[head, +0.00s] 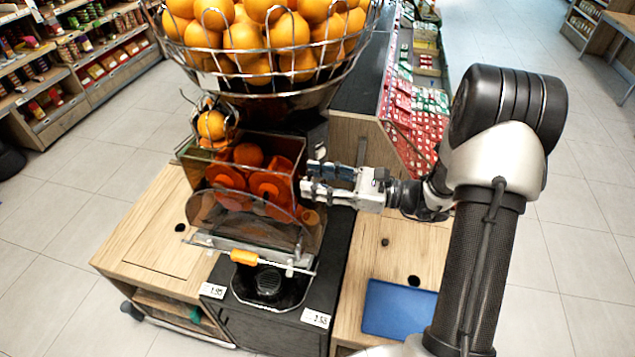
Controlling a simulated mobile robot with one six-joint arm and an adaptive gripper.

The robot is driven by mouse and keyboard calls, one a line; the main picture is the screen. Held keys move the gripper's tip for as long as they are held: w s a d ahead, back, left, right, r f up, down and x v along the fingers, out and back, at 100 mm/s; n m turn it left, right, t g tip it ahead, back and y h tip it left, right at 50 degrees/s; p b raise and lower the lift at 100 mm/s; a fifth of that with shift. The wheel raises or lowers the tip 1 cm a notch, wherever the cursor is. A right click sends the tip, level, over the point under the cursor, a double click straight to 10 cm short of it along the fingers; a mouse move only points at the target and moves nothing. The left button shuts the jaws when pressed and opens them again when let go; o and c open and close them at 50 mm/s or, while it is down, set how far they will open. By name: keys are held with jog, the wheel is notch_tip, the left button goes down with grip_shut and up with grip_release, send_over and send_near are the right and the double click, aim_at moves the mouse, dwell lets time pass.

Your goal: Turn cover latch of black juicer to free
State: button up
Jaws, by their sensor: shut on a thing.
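The black juicer (268,285) stands in the middle of the head view, with a clear cover (228,201) over its orange-red pressing drums (270,187). My gripper (312,179) reaches in from the right, level, at the upper right edge of the cover. Its fingers are closed on the cover latch there. The latch is small and mostly hidden by the fingers, so I cannot tell how far it is turned. The cover sits against the front of the juicer.
A wire basket of oranges (265,40) sits above the juicer. An orange tap handle (244,257) is on the bar below the cover. A blue tray (395,308) lies on the wooden counter (350,290) at the right. Shop shelves (75,60) stand at the back left. Open floor lies at the right.

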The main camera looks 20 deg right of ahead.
jog(key=n+b, duration=1.6)
jog(key=b, duration=0.5)
jog(key=shift+s+f+b, duration=0.1)
jog(key=shift+f+b, duration=0.05)
jog(key=shift+b, duration=0.15)
jog(key=shift+n, duration=0.4)
jog(key=o, duration=1.1)
jog(key=shift+c, duration=0.2)
jog(key=v, duration=1.2)
